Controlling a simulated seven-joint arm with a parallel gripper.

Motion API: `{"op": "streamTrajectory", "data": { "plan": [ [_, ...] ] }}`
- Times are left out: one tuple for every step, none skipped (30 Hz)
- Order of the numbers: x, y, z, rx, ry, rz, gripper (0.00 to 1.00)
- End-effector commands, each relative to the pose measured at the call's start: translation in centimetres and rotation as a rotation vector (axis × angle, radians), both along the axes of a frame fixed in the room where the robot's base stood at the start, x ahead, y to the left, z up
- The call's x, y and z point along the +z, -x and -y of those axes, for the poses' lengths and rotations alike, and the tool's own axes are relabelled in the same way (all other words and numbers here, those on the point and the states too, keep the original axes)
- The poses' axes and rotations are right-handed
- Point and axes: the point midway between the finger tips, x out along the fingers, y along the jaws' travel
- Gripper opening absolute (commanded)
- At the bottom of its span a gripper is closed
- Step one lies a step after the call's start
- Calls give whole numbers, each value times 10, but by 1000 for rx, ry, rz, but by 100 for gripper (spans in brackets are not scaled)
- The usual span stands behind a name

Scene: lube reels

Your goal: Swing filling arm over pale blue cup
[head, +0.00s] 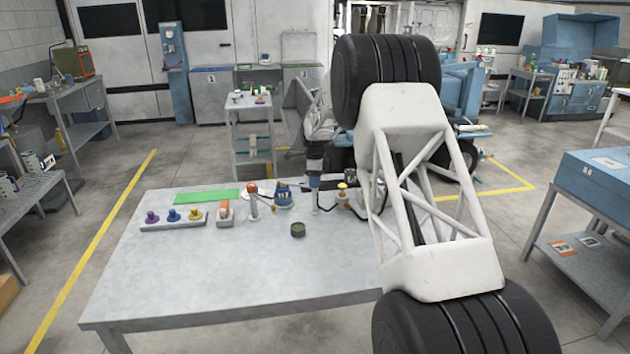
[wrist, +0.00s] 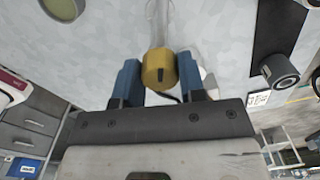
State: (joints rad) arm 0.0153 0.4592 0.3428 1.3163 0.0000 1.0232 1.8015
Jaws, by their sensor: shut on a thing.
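In the wrist view my gripper (wrist: 159,68) has its two blue fingers on either side of a yellow knob (wrist: 159,72) and is shut on it. A pale, see-through arm-like piece (wrist: 160,28) runs from the knob toward the top of the picture. In the head view a yellow knob (head: 343,186) shows on the table beside my white arm; the fingers are not clear there. I cannot pick out a pale blue cup for certain. A small dark round cup (head: 298,230) stands on the table, apart from the knob. A round container with an olive inside (wrist: 64,8) shows in the wrist view.
The grey table (head: 230,275) is bare at the front. Along its back are a rack of coloured knobs (head: 173,218), a green mat (head: 207,196), an orange-topped post (head: 252,190) and a blue item (head: 284,194). A dark grey cylinder (wrist: 281,72) stands right of the fingers.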

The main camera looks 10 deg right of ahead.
Motion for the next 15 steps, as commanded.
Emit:
{"op": "streamTrajectory", "data": {
  "plan": [
    [0,0,0,-29,0,0,0],
    [0,0,0,-47,0,0,0],
    [0,0,0,-70,0,0,0],
    [0,0,0,-85,0,0,0],
    [0,0,0,-100,0,0,0],
    [0,0,0,-116,0,0,0],
    [0,0,0,-127,0,0,0],
    [0,0,0,-136,0,0,0],
    [0,0,0,-147,0,0,0],
    [0,0,0,-154,0,0,0],
    [0,0,0,-160,0,0,0],
    [0,0,0,-165,0,0,0],
    [0,0,0,-168,0,0,0],
    [0,0,0,-170,0,0,0],
    [0,0,0,-173,0,0,0]
  ]
}}
